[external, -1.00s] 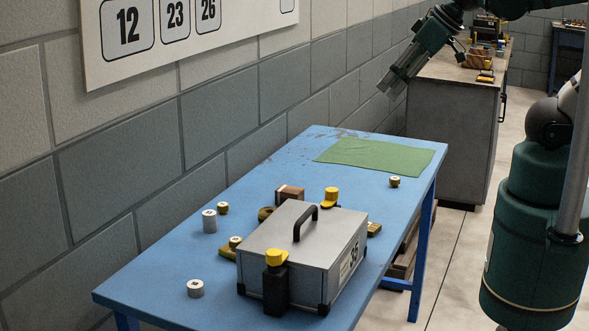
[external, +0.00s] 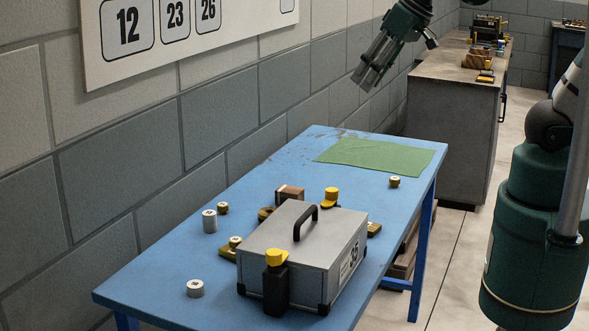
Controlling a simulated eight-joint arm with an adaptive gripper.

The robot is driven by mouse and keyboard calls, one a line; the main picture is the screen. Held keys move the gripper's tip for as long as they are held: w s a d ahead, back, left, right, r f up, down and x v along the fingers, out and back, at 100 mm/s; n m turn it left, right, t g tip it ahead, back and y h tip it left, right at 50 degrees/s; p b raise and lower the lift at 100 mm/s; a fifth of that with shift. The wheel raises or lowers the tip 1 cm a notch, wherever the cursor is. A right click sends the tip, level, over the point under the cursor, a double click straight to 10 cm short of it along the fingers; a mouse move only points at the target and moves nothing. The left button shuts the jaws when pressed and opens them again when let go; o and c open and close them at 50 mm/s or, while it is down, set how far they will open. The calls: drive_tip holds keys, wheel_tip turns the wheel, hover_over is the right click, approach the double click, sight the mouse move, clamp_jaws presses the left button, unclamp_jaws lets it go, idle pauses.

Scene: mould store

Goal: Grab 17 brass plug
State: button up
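Several small brass plugs are on the blue table. One brass plug (external: 394,182) stands alone near the right edge by the green cloth. Another brass plug (external: 222,208) stands at the left, behind a grey steel cylinder. A third brass plug (external: 235,242) is beside the grey case, on or against a brass block. The marks on their tops are too small to read, so I cannot tell which is 17. My gripper (external: 367,78) is high above the table's far end, pointing down and left, apart from everything. Its finger opening is not clear; no held object shows.
A grey case (external: 290,241) with a black handle and a 35 label stands mid-table, hiding what is behind it. Around it are steel cylinders (external: 195,289), a wooden block (external: 290,193) and yellow-topped pieces (external: 331,196). A green cloth (external: 380,155) lies flat at the far end.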

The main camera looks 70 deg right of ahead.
drive_tip(key=w+a+f+m+g, duration=0.1)
drive_tip(key=w+a+m+g, duration=0.2)
drive_tip(key=w, duration=0.8)
drive_tip(key=m+g+b, duration=0.3)
drive_tip(key=m, duration=0.9)
hover_over(222, 204)
wheel_tip(222, 204, down, 25)
drive_tip(key=shift+d+r, duration=0.1)
drive_tip(key=shift+r, duration=0.1)
drive_tip(key=shift+w+f+m, duration=0.1)
drive_tip(key=shift+f+m, duration=0.2)
drive_tip(key=shift+f, duration=0.1)
drive_tip(key=shift+f, duration=0.1)
drive_tip(key=shift+f, duration=1.2)
drive_tip(key=shift+f, duration=0.1)
